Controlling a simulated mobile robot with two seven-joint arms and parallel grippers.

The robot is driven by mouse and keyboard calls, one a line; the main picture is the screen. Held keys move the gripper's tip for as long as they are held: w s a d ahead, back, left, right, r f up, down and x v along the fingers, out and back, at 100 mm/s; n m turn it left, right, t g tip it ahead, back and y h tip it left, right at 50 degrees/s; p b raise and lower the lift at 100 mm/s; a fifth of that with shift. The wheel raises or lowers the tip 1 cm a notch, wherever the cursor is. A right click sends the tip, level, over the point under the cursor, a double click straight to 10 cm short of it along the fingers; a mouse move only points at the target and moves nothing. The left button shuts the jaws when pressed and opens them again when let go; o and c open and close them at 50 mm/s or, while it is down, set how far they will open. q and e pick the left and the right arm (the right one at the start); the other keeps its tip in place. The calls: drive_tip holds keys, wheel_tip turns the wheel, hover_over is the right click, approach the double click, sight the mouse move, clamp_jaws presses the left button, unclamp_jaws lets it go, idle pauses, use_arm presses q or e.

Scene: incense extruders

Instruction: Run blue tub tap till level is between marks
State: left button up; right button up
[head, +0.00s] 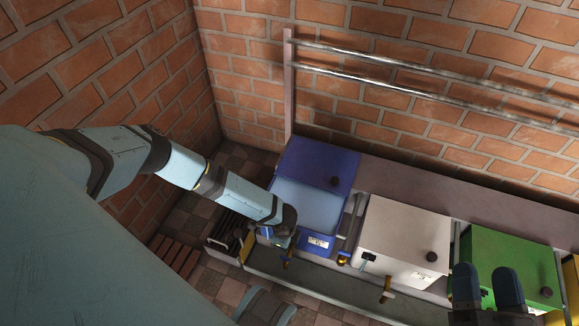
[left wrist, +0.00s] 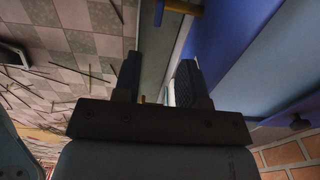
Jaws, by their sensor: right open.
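The blue tub (head: 316,160) stands at the left end of the row, with a pale blue area (head: 308,205) below its dark-knobbed top panel. A small white label (head: 318,242) is on its front. The level and marks cannot be made out. A brass tap (head: 286,263) shows at its lower front; a brass piece also shows at the top of the left wrist view (left wrist: 183,7). My left gripper is beside the tub front, its fingers (left wrist: 157,78) apart and no held object visible. My right gripper (head: 487,287) is open, in front of the green tub, away from the blue one.
A white tub (head: 405,235) with its own tap (head: 386,290) and a green tub (head: 510,265) stand to the right. A slim upright tube (head: 350,225) is between blue and white tubs. A trough (head: 320,285) runs along the front. Metal rails (head: 400,80) cross the brick wall.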

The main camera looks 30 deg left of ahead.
sight(285, 257)
use_arm(q)
wheel_tip(285, 257, down, 12)
drive_tip(key=b, duration=0.5)
drive_tip(key=shift+r, duration=0.2)
drive_tip(key=shift+f+b, duration=0.5)
use_arm(e)
wheel_tip(285, 257, down, 9)
drive_tip(key=n+g, duration=0.1)
drive_tip(key=g, duration=0.2)
drive_tip(key=shift+w+a+r, duration=0.15)
drive_tip(key=shift+a, duration=0.1)
use_arm(q)
clamp_jaws()
